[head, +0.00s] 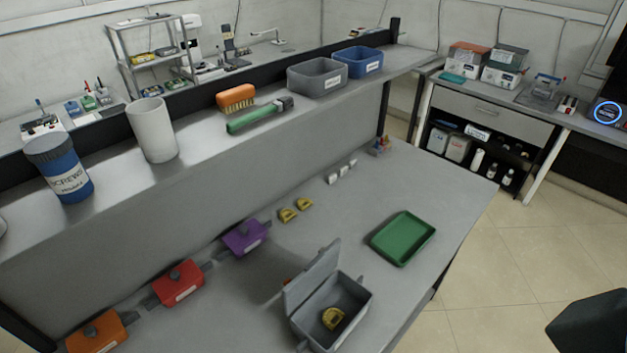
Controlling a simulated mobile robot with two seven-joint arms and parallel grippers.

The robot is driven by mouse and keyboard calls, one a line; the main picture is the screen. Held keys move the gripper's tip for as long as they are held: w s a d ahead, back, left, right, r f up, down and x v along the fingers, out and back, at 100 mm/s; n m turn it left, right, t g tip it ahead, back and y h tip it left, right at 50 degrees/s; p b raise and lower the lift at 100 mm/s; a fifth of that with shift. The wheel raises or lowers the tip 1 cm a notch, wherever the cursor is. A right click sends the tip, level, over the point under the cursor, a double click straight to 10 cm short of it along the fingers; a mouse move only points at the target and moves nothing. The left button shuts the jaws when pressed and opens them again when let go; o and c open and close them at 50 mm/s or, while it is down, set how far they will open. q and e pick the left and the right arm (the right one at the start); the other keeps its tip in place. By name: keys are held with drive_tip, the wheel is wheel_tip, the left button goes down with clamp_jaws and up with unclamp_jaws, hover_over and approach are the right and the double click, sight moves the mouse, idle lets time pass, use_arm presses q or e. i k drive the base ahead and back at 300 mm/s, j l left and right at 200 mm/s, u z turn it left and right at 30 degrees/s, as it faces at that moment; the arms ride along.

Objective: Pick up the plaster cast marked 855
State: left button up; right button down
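Two small yellow horseshoe-shaped pieces, which look like dental casts, lie on the lower bench: one nearer (288,215) and one just behind it (304,204). A third yellow piece (333,319) lies inside an open grey box (299,323) at the front of the bench. The box's lid (312,277) stands raised on its left side. No number is readable on any of these pieces, so I cannot tell which is marked 855.
Purple (245,237), red (178,283) and orange (97,333) boxes line the bench's left side. A green tray (403,239) lies right. The raised shelf holds a white cylinder (152,130), brushes and bins. The bench between grey box and tray is clear.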

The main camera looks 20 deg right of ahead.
sight(332, 316)
drive_tip(key=l+z, duration=0.15)
drive_tip(key=z, duration=0.4)
drive_tip(key=i+l+u, duration=0.2)
drive_tip(key=u, duration=0.3)
drive_tip(key=i+l+u, duration=0.15)
drive_tip(key=l+u, duration=0.35)
drive_tip(key=i+l+u, duration=0.1)
drive_tip(key=l+u, duration=0.75)
drive_tip(key=u, duration=0.15)
